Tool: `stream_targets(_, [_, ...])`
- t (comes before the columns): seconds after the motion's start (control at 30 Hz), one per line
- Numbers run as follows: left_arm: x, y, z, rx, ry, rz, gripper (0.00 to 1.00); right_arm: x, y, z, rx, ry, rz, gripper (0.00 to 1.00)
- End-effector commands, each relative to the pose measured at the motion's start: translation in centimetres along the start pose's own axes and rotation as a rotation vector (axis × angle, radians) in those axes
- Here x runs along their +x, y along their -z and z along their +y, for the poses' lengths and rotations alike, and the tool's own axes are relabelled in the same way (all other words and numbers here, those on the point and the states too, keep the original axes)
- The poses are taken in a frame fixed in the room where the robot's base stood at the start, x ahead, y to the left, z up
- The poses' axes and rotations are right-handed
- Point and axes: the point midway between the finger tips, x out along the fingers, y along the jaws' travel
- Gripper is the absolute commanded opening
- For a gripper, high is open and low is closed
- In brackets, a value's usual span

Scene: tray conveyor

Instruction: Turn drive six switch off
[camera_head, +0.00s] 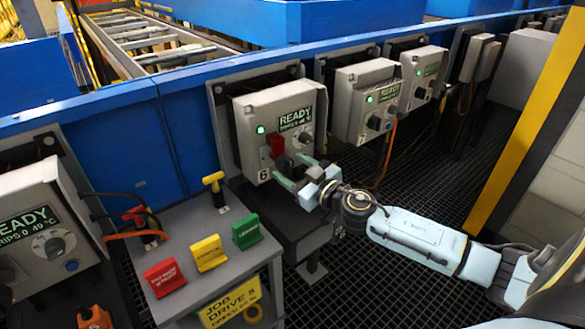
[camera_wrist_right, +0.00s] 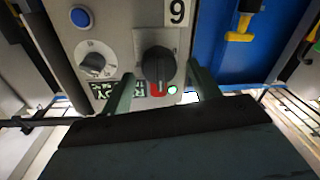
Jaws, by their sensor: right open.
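The drive six box (camera_head: 255,165) is a light grey cabinet marked 6, with a lit green lamp and a display reading READY. Its black rotary switch (camera_wrist_right: 158,64) shows in the right wrist view, where the picture is upside down and the 6 looks like a 9. My right gripper (camera_head: 290,170) is open at the box front. Its two fingers stand on either side of the black switch; whether they touch it I cannot tell. My left gripper is not in view.
A grey stand (camera_head: 188,228) at the left holds red, yellow and green tags and a JOB DRIVE 5 sign. Another READY box (camera_head: 28,215) is at far left, and more boxes (camera_head: 368,100) stand to the right. A yellow post (camera_head: 530,125) rises at right above the grated floor.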

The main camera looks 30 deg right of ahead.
Motion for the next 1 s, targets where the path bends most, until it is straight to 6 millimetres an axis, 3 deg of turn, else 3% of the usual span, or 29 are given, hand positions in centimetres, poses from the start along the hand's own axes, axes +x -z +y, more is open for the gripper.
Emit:
stream_targets(0.4, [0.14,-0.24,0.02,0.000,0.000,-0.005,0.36,0.52,0.00,0.00,-0.002,0.000,0.000,0.60])
stream_targets(0.73, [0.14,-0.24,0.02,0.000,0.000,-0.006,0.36,0.50,0.01,-0.02,-0.001,0.001,0.000,0.17])
stream_targets(1.0, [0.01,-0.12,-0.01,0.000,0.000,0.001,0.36,0.49,0.05,-0.06,-0.026,0.001,-0.002,0.17])
